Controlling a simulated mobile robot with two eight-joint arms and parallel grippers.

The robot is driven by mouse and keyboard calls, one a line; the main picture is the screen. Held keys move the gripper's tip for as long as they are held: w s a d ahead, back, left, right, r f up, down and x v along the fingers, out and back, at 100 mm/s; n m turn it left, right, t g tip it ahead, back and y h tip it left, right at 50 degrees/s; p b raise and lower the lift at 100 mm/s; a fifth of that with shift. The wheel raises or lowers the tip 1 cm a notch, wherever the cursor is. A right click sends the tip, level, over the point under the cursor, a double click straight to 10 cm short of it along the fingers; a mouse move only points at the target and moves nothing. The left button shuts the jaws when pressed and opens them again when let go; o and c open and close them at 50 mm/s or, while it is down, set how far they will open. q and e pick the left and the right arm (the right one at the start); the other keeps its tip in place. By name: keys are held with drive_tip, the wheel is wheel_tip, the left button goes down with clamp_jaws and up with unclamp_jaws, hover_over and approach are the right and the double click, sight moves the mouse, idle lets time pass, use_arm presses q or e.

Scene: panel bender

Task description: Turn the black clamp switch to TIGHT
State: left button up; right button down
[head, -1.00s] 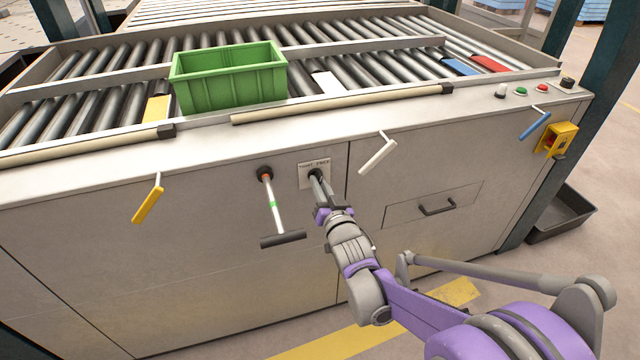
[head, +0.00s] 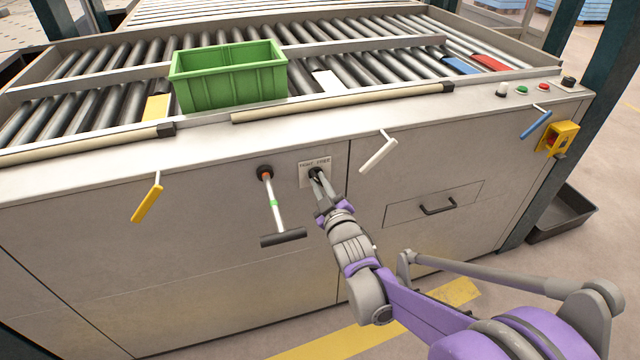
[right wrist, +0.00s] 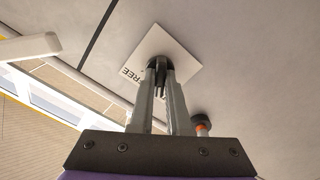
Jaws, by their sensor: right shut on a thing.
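The black clamp switch (head: 315,172) sits on a small white plate marked TIGHT and FREE (head: 307,164) on the machine's front panel. My right gripper (head: 317,178) is at the switch, its fingers shut on it. In the right wrist view the black switch (right wrist: 158,62) shows between the fingertips, in front of the plate (right wrist: 180,55). The word FREE is readable there; the TIGHT side is hidden behind the fingers. My left gripper is not in view.
A T-handled lever (head: 275,205) with a green band hangs just left of the switch. A white handle (head: 378,155) is up to the right, a yellow one (head: 147,204) at the left. A green crate (head: 228,78) stands on the rollers above.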

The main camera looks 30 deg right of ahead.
drive_tip(key=shift+n, duration=1)
drive_tip(key=c, duration=0.9)
unclamp_jaws()
drive_tip(key=p+v, duration=0.1)
drive_tip(key=v, duration=1)
drive_tip(key=shift+w, duration=0.1)
